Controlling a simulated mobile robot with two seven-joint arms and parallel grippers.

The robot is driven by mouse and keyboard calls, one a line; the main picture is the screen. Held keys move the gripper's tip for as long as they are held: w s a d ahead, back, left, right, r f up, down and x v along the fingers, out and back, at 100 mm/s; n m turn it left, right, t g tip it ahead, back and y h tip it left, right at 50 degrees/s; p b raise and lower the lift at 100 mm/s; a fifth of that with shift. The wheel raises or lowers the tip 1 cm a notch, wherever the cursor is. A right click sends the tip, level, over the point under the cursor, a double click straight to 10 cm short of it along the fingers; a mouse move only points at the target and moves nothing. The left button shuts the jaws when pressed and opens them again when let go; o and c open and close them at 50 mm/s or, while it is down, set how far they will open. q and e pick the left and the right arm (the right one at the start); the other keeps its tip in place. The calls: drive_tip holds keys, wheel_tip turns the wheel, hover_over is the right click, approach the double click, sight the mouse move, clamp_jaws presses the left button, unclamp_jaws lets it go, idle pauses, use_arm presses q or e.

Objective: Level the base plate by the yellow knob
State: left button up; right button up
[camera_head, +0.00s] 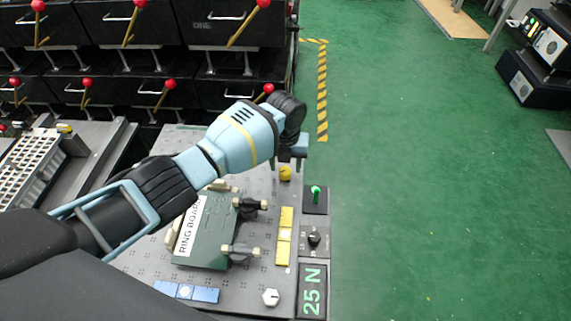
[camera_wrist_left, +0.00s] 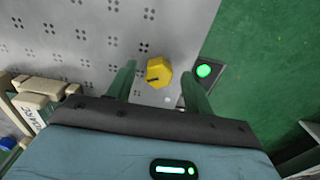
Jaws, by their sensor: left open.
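The yellow knob (camera_head: 285,173) stands near the far right edge of the grey base plate (camera_head: 190,135). My left gripper (camera_head: 291,170) is above the knob. In the left wrist view the yellow knob (camera_wrist_left: 159,72) lies between the two fingertips of the open left gripper (camera_wrist_left: 160,82), with a gap on each side. A yellow level (camera_head: 285,236) and a blue level (camera_head: 186,292) lie on the plate; I cannot read the blue one's bubble. My right gripper is not in view.
A green ring board (camera_head: 206,232) with dark clamps stands on the plate. Black drawers (camera_head: 225,65) with red-ball levers stand behind. Green floor is open at right.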

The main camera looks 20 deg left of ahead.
sight(286, 168)
use_arm(q)
wheel_tip(286, 168, up, 6)
drive_tip(key=shift+r+p, duration=0.2)
drive_tip(key=shift+p, duration=0.75)
drive_tip(key=shift+r, duration=0.3)
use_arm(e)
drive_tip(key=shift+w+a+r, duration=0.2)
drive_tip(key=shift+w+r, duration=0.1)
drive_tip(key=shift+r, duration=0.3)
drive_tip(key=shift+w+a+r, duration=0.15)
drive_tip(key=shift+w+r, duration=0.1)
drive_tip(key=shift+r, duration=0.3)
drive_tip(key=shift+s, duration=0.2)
